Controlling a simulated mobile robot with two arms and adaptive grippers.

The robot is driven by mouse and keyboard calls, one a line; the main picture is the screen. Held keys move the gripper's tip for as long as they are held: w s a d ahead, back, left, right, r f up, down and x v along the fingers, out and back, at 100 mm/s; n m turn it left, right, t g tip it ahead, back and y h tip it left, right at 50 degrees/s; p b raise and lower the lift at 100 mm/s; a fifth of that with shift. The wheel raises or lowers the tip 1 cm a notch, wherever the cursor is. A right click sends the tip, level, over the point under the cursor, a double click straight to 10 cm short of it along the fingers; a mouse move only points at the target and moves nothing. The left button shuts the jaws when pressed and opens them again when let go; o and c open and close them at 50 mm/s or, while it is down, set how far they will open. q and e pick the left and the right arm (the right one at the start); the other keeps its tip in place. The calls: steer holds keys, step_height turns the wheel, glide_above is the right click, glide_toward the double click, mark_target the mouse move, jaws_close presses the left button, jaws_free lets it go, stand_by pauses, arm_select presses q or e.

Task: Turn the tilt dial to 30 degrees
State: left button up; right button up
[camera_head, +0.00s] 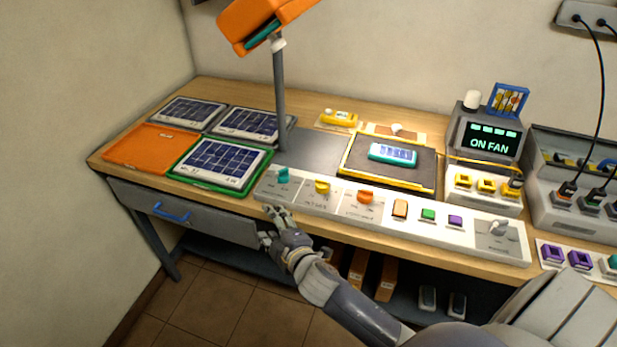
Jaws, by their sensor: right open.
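A long white control panel (334,212) lies along the front of the bench. It carries a teal dial (283,175) at its left end, a yellow dial (322,186) and an orange dial (365,196). Their labels and angle marks are too small to read, so I cannot tell which is the tilt dial. My right gripper (269,226) is open and empty, in front of the panel's left end, below the teal dial and apart from it. My left gripper is not in view.
Several solar panels (220,163) and an orange tray (140,149) lie at left. A post (281,100) holds an orange lamp-like head (262,20) above the bench. A black mat with a teal device (392,153) lies behind the dials. A drawer with a blue handle (171,213) is below.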

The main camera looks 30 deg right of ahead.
steer(key=w+a+r+n+t+y, duration=0.1)
steer(key=w+a+r+n+y, duration=0.35)
steer(key=r+n, duration=0.3)
steer(key=w+a+r+n+t+y, duration=0.25)
steer(key=a+r+n+y, duration=0.25)
steer(key=r+n, duration=0.25)
steer(key=n+g+h+p, duration=0.1)
steer(key=n+g+h, duration=0.8)
steer(key=n+g, duration=1.45)
glide_toward(323, 180)
steer(key=s+f+n+t+p, duration=0.1)
steer(key=f+n, duration=0.1)
steer(key=s+f+n+t, duration=0.1)
steer(key=s+f+t, duration=0.1)
steer(key=f, duration=0.1)
steer(key=s+f+n+t+p, duration=0.1)
steer(key=f+n+t, duration=0.1)
steer(key=shift+s+a+f+n+p, duration=0.15)
steer(key=shift+s+f+n+p, duration=0.1)
steer(key=shift+f+n+p, duration=0.1)
steer(key=shift+f, duration=0.6)
